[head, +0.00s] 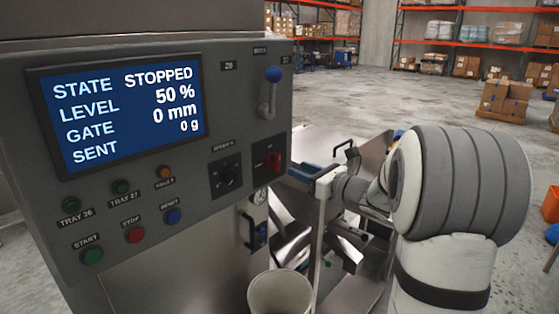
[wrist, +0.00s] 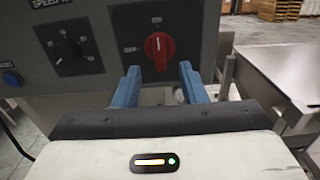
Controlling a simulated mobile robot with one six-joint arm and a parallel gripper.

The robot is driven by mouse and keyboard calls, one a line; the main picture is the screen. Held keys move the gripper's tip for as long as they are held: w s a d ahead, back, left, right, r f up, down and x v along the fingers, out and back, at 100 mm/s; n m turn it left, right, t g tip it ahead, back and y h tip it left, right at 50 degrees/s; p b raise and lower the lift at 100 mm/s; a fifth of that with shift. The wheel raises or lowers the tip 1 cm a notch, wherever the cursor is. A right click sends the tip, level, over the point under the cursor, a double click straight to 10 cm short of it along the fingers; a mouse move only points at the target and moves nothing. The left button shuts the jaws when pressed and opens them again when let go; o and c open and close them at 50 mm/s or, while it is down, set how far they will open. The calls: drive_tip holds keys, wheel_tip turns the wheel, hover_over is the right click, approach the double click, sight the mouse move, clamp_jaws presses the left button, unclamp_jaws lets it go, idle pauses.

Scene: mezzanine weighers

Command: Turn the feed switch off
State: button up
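A red rotary knob (head: 273,160) sits on a black plate at the lower right of the grey control panel (head: 240,80). In the wrist view the knob (wrist: 159,48) is centred ahead, its grip roughly upright with a pale mark near the top. In the head view my gripper (head: 312,176) is right of the knob. The screen (head: 125,105) reads STATE STOPPED.
A black speed dial (head: 226,175) is left of the knob, and a blue-tipped lever (head: 271,90) is above. Coloured push buttons (head: 135,236) line the lower left. A pale bucket (head: 280,292) stands below. Metal trays and chutes (head: 370,165) lie right of the panel.

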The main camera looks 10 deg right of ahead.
sight(279, 162)
drive_tip(key=p+x, duration=0.1)
drive_tip(key=x, duration=0.5)
drive_tip(key=shift+a+p, duration=0.15)
drive_tip(key=shift+p, duration=0.25)
drive_tip(key=shift+w+a, duration=0.2)
drive_tip(key=shift+w, duration=0.1)
drive_tip(key=shift+c, duration=0.5)
